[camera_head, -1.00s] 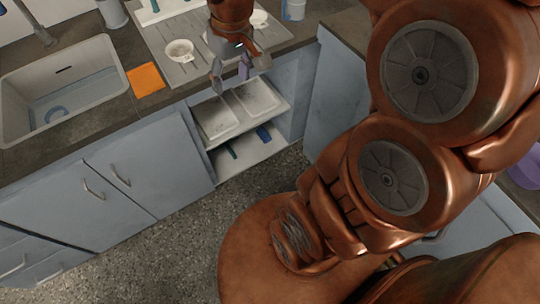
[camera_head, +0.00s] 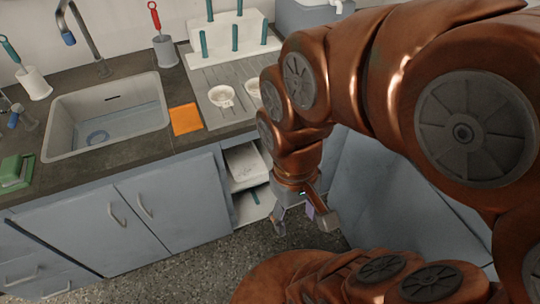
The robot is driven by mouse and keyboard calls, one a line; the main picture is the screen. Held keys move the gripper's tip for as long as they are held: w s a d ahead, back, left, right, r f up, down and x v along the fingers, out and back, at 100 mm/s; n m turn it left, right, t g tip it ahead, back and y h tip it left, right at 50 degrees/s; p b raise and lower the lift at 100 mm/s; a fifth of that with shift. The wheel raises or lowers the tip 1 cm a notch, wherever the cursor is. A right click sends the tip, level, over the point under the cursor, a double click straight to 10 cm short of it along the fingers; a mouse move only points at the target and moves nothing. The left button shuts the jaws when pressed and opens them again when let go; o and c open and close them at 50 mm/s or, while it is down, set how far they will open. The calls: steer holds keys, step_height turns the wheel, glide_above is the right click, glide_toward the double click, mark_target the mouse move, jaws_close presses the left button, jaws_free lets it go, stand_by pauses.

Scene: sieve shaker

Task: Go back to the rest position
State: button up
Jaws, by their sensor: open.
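My gripper (camera_head: 300,222) hangs at the end of my copper arm, pointing down in front of the open cabinet under the counter. Its fingers are apart and I see nothing between them. Part of the open cabinet, with a white tray (camera_head: 244,168) on its upper level, shows to the left of the gripper. My arm hides the right part of the cabinet and some of the counter.
The counter holds a sink (camera_head: 75,145), an orange cloth (camera_head: 186,119), a grey draining board (camera_head: 207,80) with white bowls (camera_head: 221,96), and a white peg rack (camera_head: 237,42). Closed blue cabinet doors (camera_head: 165,205) stand below. Speckled floor (camera_head: 190,272) is clear at the lower left.

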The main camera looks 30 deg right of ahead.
step_height(320, 180, up, 9)
steer(key=p, duration=0.9)
steer(key=shift+r, duration=0.15)
